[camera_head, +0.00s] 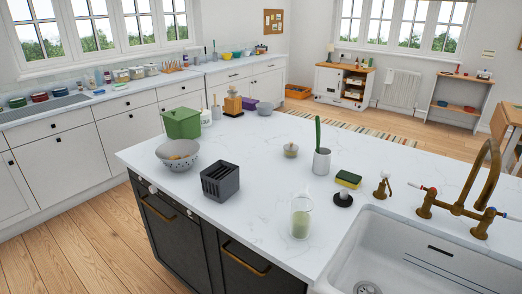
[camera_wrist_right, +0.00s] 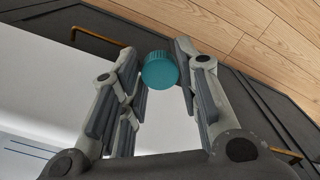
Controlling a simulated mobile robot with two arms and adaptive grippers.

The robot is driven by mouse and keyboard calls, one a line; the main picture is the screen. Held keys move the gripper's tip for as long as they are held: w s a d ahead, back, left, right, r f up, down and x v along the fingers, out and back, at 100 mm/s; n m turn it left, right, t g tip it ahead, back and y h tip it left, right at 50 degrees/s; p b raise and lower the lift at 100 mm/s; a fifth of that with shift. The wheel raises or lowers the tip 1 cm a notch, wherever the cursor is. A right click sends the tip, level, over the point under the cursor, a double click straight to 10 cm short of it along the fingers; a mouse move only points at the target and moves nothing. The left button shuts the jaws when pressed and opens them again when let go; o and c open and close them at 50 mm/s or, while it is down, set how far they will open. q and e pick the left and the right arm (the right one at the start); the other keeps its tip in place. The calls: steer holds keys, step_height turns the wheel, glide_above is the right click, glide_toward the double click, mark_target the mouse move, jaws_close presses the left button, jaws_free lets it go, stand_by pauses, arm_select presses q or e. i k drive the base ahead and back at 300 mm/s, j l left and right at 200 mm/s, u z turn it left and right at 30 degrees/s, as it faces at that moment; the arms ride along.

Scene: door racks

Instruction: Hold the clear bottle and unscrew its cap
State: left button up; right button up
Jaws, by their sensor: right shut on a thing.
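A clear container (camera_head: 301,217) with something pale green in its lower part stands upright on the white island top, near its front edge and left of the sink. I cannot tell whether it is the bottle, and I see no cap on it. In the right wrist view, my right gripper (camera_wrist_right: 163,78) is shut on a round teal cap (camera_wrist_right: 160,71), whose flat end faces the camera. Whatever lies behind the cap is hidden. My left gripper is in neither view, and the head view shows neither arm.
A black slotted holder (camera_head: 220,182), a grey colander (camera_head: 177,153) and a green bin (camera_head: 182,123) stand to the left. A yellow-green sponge (camera_head: 348,179) and a black-based brush (camera_head: 343,199) lie near the sink (camera_head: 420,260). A brass tap (camera_head: 480,190) rises behind it.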

mark_target(302, 203)
steer(key=i+j+u, duration=0.15)
steer(key=i+j, duration=0.15)
steer(key=j, duration=0.3)
steer(key=i+j+u, duration=0.1)
steer(key=i+j, duration=0.25)
steer(key=j, duration=0.25)
steer(key=i+j+u, duration=0.15)
steer(key=i+j, duration=0.25)
steer(key=i+j+u, duration=0.1)
steer(key=i+j, duration=0.3)
steer(key=j, duration=0.25)
